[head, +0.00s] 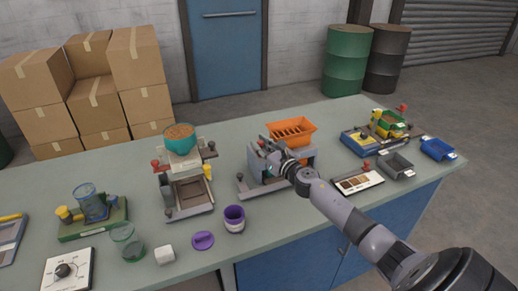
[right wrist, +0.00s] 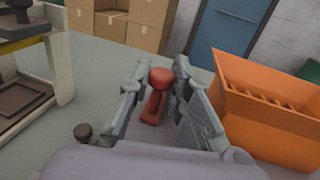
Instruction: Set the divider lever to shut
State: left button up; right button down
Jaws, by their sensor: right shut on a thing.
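The grey machine (head: 300,158) with an orange slatted hopper (head: 292,129) stands right of the middle of the table. My right gripper (head: 268,147) is at the left part of this machine. In the right wrist view the gripper (right wrist: 160,72) has its fingers on either side of a red lever (right wrist: 153,103) with a round red knob and is shut on it. The orange hopper (right wrist: 262,118) is close to the right finger there. The lever is mostly hidden in the head view. My left gripper is not in view.
A stand with a teal bowl of grain (head: 180,142) is left of the machine. A purple cup (head: 234,219) and purple lid (head: 203,240) lie in front. Trays (head: 396,168) and a yellow-green device (head: 388,124) are at right. The green table (head: 300,228) has free room at front.

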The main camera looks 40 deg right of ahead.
jog(key=shift+d+r, duration=0.1)
dwell(0.4)
jog(key=c, duration=1.5)
grip_release()
jog(key=shift+o, duration=0.2)
jog(key=shift+s+f, duration=0.2)
jog(key=shift+s, duration=0.45)
jog(key=s, duration=1)
jog(key=shift+s+r, duration=0.15)
jog(key=shift+s, duration=0.25)
